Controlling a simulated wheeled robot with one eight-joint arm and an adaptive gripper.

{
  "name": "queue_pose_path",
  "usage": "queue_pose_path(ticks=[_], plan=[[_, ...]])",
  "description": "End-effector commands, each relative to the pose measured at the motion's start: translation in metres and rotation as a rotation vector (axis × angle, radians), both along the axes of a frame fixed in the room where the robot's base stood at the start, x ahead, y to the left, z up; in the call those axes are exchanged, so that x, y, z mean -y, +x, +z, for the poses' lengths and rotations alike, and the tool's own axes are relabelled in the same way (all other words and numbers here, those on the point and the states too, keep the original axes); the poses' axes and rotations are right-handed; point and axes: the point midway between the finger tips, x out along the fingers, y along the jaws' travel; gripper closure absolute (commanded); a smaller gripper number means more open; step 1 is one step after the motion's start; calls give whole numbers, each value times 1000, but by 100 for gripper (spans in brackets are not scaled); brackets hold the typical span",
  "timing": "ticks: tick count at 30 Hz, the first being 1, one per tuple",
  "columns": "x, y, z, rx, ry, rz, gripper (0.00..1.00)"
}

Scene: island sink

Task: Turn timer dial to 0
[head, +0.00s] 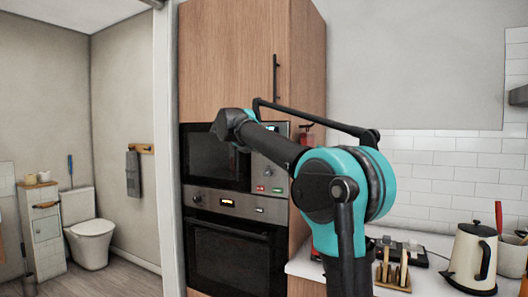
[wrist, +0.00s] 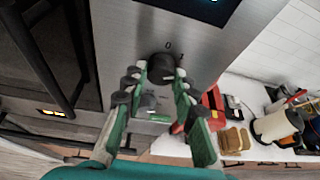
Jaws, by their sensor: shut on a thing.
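The timer dial (wrist: 161,66) is a dark round knob on the metal control panel of the microwave, with a "0" printed just above it in the wrist view. The dial's pointer cannot be made out. In the head view, the microwave (head: 217,160) is built into the wooden cabinet above the oven. My arm crosses in front of its control panel (head: 270,176), and my fingertips cannot be made out there.
The oven (head: 235,255) is below, with a lit display. A counter to the right holds a kettle (head: 472,255), a wooden rack with bread slices (head: 393,275) and a red-handled utensil. A toilet (head: 90,235) stands far left.

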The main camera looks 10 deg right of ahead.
Motion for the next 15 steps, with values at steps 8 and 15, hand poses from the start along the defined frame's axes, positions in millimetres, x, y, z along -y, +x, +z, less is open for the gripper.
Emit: queue_pose_path(ticks=[8, 15], plan=[[-2, 2, -1, -154, -210, 1, 100], [-3, 2, -2, -287, -395, 1, 100]])
